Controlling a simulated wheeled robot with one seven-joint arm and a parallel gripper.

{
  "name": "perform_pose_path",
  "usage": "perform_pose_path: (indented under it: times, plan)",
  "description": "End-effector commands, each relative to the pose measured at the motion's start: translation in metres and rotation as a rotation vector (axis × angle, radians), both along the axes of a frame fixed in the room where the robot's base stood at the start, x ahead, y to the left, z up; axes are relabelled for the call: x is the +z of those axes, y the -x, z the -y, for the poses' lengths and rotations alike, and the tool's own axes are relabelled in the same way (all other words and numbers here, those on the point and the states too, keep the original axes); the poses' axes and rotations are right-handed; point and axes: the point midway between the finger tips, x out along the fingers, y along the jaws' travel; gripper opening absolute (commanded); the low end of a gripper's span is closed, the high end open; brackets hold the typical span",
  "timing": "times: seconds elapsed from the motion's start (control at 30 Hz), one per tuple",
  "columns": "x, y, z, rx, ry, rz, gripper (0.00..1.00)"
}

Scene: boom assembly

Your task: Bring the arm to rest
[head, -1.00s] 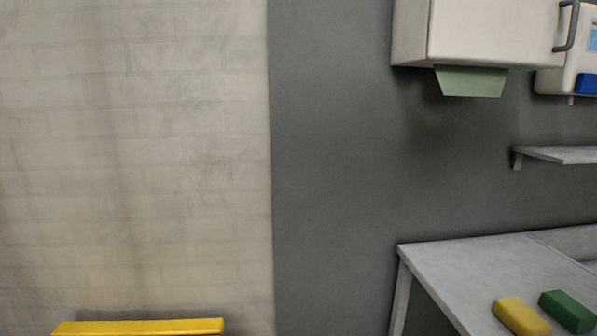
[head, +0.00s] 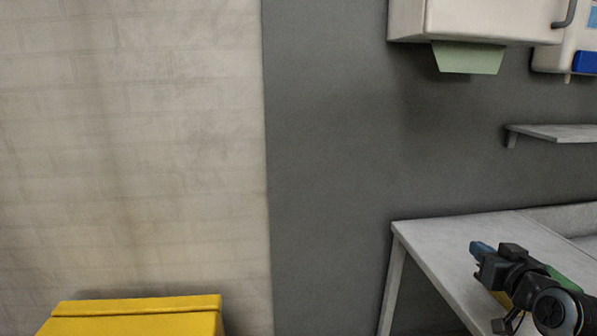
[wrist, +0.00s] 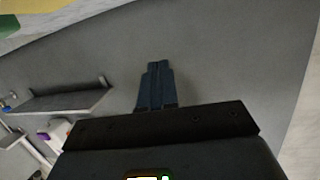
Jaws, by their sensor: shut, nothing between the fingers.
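My gripper (head: 478,247) is at the right of the head view, in front of the grey table (head: 440,250). Its fingers point left. In the wrist view the blue fingers (wrist: 156,82) are together and hold nothing. A green block (head: 563,279) shows partly behind my arm on the table. A yellow block (head: 500,298) is almost wholly hidden behind my gripper.
A yellow box (head: 135,318) stands at the bottom left. A white dispenser (head: 480,18) with green paper (head: 468,57) hangs on the grey wall (head: 330,170). A small shelf (head: 555,133) is at the right. The space between box and table looks clear.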

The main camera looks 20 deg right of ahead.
Motion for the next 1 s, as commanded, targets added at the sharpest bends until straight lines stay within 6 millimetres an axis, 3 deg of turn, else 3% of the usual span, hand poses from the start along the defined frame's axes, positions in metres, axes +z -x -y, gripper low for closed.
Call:
perform_pose_path:
  times: [0.03, 0.2, 0.5, 0.77, 1.0]
  plan:
    - [-0.020, 0.009, -0.021, 0.013, -0.001, -0.018, 0.00]
    - [-0.061, 0.042, -0.078, 0.046, 0.012, -0.041, 0.00]
    - [-0.104, 0.118, -0.173, 0.138, 0.037, -0.071, 0.00]
    - [-0.109, 0.197, -0.241, 0.240, 0.050, -0.082, 0.00]
    - [-0.091, 0.270, -0.290, 0.348, 0.048, -0.082, 0.00]
